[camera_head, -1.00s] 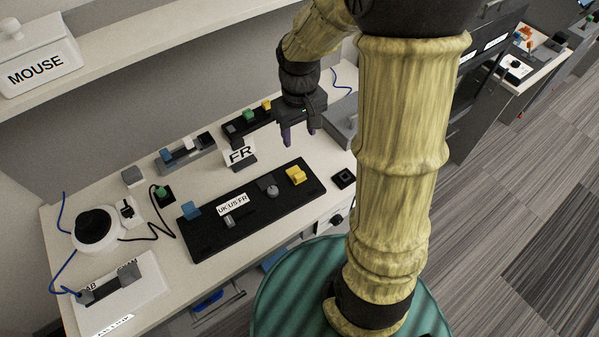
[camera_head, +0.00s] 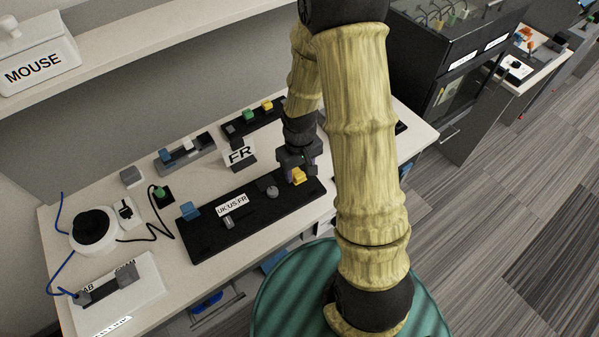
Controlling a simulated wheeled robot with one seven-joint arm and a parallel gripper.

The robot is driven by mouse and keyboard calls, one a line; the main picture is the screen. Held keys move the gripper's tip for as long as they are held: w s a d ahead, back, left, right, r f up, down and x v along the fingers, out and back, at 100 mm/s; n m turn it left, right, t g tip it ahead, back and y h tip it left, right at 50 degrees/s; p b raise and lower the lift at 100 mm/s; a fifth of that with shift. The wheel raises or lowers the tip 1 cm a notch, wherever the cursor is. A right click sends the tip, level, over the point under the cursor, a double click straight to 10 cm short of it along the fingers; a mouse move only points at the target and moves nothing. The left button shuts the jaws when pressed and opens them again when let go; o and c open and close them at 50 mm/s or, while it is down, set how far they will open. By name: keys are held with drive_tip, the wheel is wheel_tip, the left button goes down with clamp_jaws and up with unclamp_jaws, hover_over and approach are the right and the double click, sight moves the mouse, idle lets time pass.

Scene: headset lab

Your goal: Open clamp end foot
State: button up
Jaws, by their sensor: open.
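I cannot tell for sure which part is the clamp end foot. A black board (camera_head: 255,210) labelled "UK US FR" lies across the bench. It carries a blue block (camera_head: 189,210) at its left end, a small grey lever (camera_head: 228,222), a grey round knob (camera_head: 272,192) and a yellow block (camera_head: 299,176) at its right end. My gripper (camera_head: 302,172) is open, pointing down right at the yellow block. Its purplish fingers appear to be on either side of the block, partly hidden; I cannot tell whether they touch it.
An "FR" sign (camera_head: 240,153) stands close behind the board. Behind it are a grey rail with blocks (camera_head: 184,153) and a black strip with green and yellow blocks (camera_head: 250,121). A white fixture (camera_head: 118,297) and a round white device (camera_head: 95,232) with cables stand at left.

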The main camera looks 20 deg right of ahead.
drive_tip(key=shift+f, duration=1)
drive_tip(key=shift+c, duration=0.4)
drive_tip(key=c, duration=0.9)
drive_tip(key=shift+r, duration=0.1)
